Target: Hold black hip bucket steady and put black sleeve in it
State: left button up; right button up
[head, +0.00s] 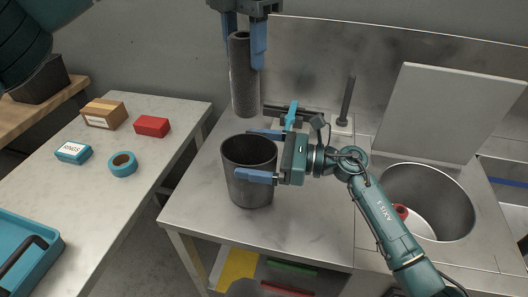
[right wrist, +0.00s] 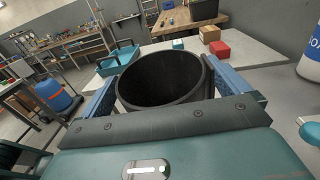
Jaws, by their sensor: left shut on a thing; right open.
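The black hip bucket (head: 249,188) stands upright on the grey bench, its open mouth facing up and its inside looking empty. My right gripper (head: 260,156) is open, with one blue finger on each side of the bucket near its rim. In the right wrist view the bucket (right wrist: 160,82) sits between the two fingers; I cannot tell whether they touch it. The black sleeve (head: 244,85) is a dark upright tube. My left gripper (head: 244,42) is shut on its upper end and holds it above and behind the bucket.
A stand with a dark upright rod (head: 347,98) is behind my right gripper. A round metal bin (head: 462,205) is at the right. The left table carries a teal tape roll (head: 122,164), a red box (head: 152,126), a cardboard box (head: 103,115) and a blue tray (head: 25,235).

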aim_at(245, 77)
jog(key=shift+c, duration=0.2)
jog(key=c, duration=0.8)
pick_arm(q)
notch_tip(245, 77, down, 5)
jog(key=n, duration=0.6)
jog(key=shift+f, duration=0.15)
jog(key=shift+n, duration=0.4)
notch_tip(245, 77, down, 18)
pick_arm(e)
jog(key=shift+c, duration=0.2)
